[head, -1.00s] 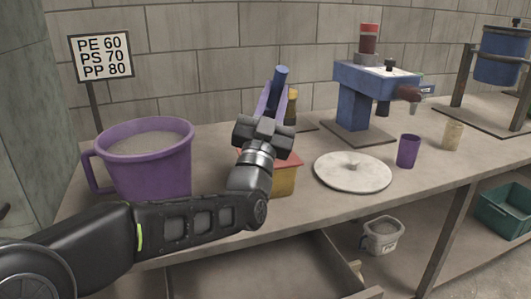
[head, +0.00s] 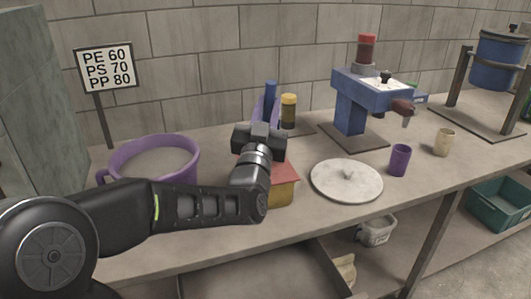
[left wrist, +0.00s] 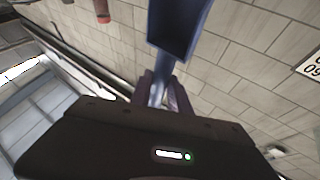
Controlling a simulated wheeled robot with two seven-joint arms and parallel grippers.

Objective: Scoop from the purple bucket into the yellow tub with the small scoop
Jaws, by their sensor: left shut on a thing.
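The purple bucket (head: 188,172) stands at the left of the bench with grey material inside; my left arm covers its lower front. The yellow tub (head: 284,194), with a reddish top, stands mid-bench, partly hidden behind my left wrist. My left gripper (head: 266,112) is above and behind the tub, its purple fingers shut on the small blue scoop (head: 270,91), which points up. In the left wrist view the scoop (left wrist: 180,25) extends away from the fingers (left wrist: 163,90). My right gripper is not in view.
A jar with a yellow lid (head: 289,110) stands behind the gripper. A round pale lid (head: 346,181) lies right of the tub. A blue machine (head: 352,108), purple cup (head: 399,160) and beige cup (head: 444,142) stand further right. A sign (head: 105,67) rises behind the bucket.

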